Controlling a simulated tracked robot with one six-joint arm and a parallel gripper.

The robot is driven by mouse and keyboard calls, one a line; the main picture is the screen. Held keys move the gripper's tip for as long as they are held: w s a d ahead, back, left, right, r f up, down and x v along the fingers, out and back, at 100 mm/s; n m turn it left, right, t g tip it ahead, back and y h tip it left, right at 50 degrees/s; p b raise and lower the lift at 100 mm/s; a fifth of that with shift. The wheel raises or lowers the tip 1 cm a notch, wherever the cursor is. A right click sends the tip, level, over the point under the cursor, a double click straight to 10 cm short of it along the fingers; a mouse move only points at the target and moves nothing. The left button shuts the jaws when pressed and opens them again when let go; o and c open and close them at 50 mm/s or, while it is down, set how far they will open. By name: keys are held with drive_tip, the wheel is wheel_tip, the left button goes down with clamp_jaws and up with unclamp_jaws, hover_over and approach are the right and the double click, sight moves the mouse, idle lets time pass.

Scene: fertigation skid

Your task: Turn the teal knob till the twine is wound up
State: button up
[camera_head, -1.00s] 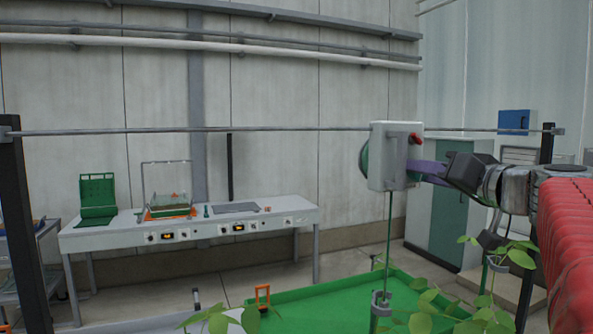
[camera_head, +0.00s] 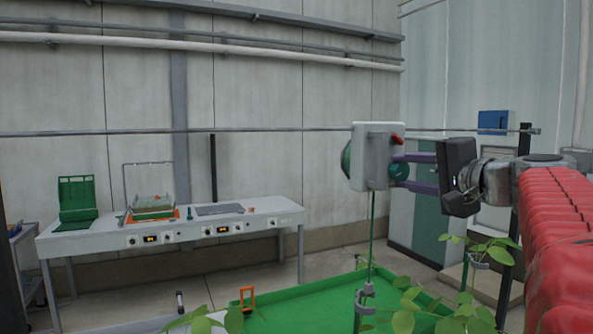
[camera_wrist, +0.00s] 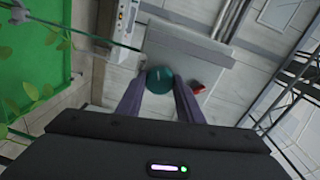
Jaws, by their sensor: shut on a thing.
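The teal knob (camera_head: 398,171) is on the right face of a pale grey box (camera_head: 371,150) that hangs on a horizontal wire. My gripper (camera_head: 400,172) has its two purple fingers around the knob, one above and one below, and is shut on it. In the wrist view the knob (camera_wrist: 160,79) sits between the fingertips. The green twine (camera_head: 372,235) runs straight down from the box to a grey clip (camera_head: 364,294) near the plants. A green reel (camera_head: 346,160) shows partly on the box's left side.
A red lever (camera_head: 397,140) juts from the box just above the knob. Leafy plants (camera_head: 405,318) and a green tray (camera_head: 310,293) lie below. A workbench (camera_head: 180,228) stands along the wall at left.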

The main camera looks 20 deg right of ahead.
drive_tip(key=shift+d+f+m, duration=0.1)
drive_tip(key=shift+f+m, duration=0.1)
drive_tip(key=shift+m, duration=0.9)
drive_tip(key=o, duration=1.1)
drive_tip(key=shift+c, duration=0.2)
drive_tip(key=shift+r, duration=0.1)
drive_tip(key=shift+s+r, duration=0.1)
drive_tip(key=shift+s, duration=0.7)
drive_tip(key=s, duration=1.2)
drive_tip(key=shift+d+r, duration=0.15)
drive_tip(key=shift+r, duration=0.15)
